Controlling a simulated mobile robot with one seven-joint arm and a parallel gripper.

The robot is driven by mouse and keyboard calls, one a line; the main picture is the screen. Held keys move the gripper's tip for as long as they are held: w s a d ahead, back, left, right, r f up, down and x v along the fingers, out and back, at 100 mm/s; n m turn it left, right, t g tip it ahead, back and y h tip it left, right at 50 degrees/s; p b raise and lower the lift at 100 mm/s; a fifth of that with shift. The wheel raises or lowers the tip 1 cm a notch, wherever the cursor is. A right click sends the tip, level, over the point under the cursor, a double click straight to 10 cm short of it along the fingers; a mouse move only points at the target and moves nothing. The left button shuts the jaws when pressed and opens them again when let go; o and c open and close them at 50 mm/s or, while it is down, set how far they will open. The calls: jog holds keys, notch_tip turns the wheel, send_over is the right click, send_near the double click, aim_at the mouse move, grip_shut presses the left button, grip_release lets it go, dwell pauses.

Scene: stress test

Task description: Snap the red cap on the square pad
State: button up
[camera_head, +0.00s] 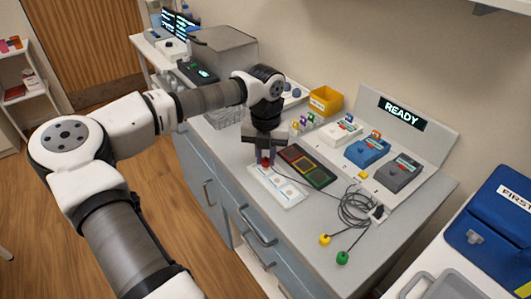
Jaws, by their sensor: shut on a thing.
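My gripper (266,157) points down over the counter and is shut on a small red cap (265,163). The red cap is mostly hidden between the fingers. A white board with pale pads (292,196) lies directly under and beside the gripper, near the counter's front edge. The cap is at the board's far left end; I cannot tell whether it touches a pad. The pads' shapes are too small to make out clearly, so I cannot tell which one is the square pad.
A dark tray with coloured sections (306,166) lies right of the gripper. Coiled dark cables (355,207) end in a yellow cap (324,239) and a green cap (342,257). White, blue (367,151) and grey devices stand behind, before a READY display (402,113). A yellow bin (325,100) stands at the back.

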jog(key=shift+f+b, duration=0.75)
jog(key=shift+b, duration=0.15)
dwell(1.4)
